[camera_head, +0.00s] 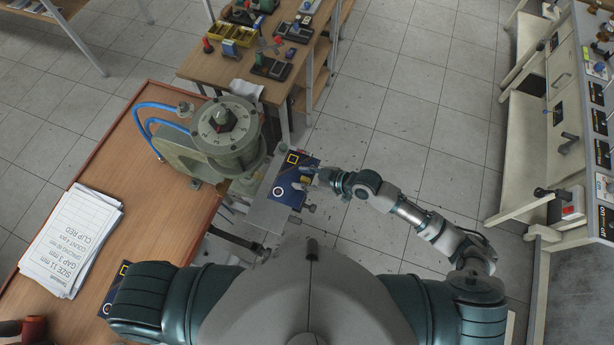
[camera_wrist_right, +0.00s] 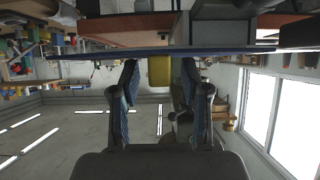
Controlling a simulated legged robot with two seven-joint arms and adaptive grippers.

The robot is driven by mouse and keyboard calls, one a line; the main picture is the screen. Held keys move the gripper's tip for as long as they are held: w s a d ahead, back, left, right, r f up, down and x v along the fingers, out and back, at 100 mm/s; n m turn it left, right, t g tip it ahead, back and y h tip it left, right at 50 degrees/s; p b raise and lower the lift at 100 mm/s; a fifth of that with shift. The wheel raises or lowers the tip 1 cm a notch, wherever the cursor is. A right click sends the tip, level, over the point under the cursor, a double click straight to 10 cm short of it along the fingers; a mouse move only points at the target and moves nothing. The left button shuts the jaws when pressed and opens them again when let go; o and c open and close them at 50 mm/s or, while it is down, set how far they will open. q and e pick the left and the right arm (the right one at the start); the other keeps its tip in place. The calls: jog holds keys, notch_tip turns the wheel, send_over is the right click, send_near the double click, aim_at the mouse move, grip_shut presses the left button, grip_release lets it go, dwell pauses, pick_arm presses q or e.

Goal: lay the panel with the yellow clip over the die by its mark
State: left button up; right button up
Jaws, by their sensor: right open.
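The dark blue panel (camera_head: 285,188) lies on the light metal plate (camera_head: 262,214) beside the press, with a yellow square mark at its upper end. Its yellow clip (camera_head: 306,180) is at the panel's right edge. My right gripper (camera_head: 313,177) is at that edge. In the right wrist view the panel (camera_wrist_right: 220,50) shows edge-on, and the yellow clip (camera_wrist_right: 159,71) stands between the two open fingers of my right gripper (camera_wrist_right: 159,80), with gaps on both sides. I cannot make out the die under or beside the panel. My left gripper is out of view.
The press (camera_head: 225,130) with a round dial and blue hoses stands on the wooden table (camera_head: 150,215). Papers (camera_head: 72,238) and another dark panel (camera_head: 117,285), partly hidden by my arm, lie there. A cluttered bench (camera_head: 250,60) is beyond.

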jog(key=v, duration=1.2)
jog(key=w+d+f+m+t+h+b, duration=0.1)
jog(key=w+d+f+m+t+h, duration=0.2)
jog(key=w+f, duration=0.4)
jog(key=w+d+f+m+t+h+b, duration=0.15)
jog(key=w+d+f, duration=0.3)
jog(key=f, duration=0.55)
jog(key=s+d+f+m+h+b, duration=0.1)
jog(key=s+d+f+m, duration=0.15)
jog(key=f, duration=0.55)
jog(key=s+d+f+m+g+h, duration=0.15)
jog(key=d+f, duration=0.25)
jog(key=f, duration=0.4)
jog(key=s+d+f+m+h+b, duration=0.15)
jog(key=d+f, duration=0.25)
jog(key=f, duration=0.4)
jog(key=s+d+f+m+g+h, duration=0.1)
jog(key=s+f+g, duration=0.1)
jog(key=s+f, duration=0.75)
jog(key=s+d+f+m+g+h, duration=0.1)
jog(key=s+f+h, duration=0.1)
jog(key=s+f, duration=0.8)
jog(key=s+a+f+g+b, duration=0.1)
jog(key=s+a+g, duration=0.1)
jog(key=s, duration=1.7)
jog(key=shift+a+g, duration=0.2)
jog(key=shift+g, duration=0.2)
jog(key=shift+w+f, duration=0.1)
